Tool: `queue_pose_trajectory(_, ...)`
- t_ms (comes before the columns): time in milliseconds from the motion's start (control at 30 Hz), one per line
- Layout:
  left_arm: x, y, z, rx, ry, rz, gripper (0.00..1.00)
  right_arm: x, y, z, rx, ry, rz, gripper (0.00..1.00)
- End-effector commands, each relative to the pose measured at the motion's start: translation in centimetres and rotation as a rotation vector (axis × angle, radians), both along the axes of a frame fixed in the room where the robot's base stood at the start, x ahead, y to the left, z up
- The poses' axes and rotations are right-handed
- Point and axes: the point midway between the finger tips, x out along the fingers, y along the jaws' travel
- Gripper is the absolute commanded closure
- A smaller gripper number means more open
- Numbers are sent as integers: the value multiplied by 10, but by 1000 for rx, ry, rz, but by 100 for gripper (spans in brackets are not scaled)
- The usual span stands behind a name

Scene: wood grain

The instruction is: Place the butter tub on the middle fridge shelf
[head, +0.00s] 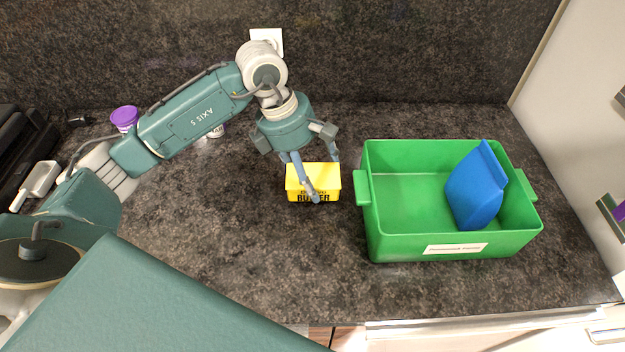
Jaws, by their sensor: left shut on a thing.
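The butter tub (327,178) is yellow with dark lettering and sits at or just above the dark stone counter, left of a green crate. My left gripper (314,180) comes down over it from above and is shut on it, with a finger across its front. I cannot tell whether the tub touches the counter. The fridge shelf is not in view. My right gripper is not in view.
The green crate (390,245) stands to the right and holds a blue carton (473,187). A purple-lidded container (124,117) is behind my left arm. A black appliance (22,150) is at the far left. The counter in front of the tub is clear.

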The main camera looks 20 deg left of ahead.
Motion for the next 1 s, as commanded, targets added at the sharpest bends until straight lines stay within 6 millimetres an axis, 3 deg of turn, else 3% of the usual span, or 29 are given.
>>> queue_pose_trajectory(400,0,0,-41,-1,0,0,63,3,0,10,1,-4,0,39)
queue_pose_trajectory(767,0,0,-46,-1,-2,-2,63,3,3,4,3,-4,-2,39)
queue_pose_trajectory(800,0,0,-45,0,0,-1,15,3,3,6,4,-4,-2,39)
queue_pose_trajectory(867,0,0,-45,0,0,-1,4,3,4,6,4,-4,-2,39)
queue_pose_trajectory(1000,0,0,-45,0,0,-1,4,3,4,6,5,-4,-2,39)
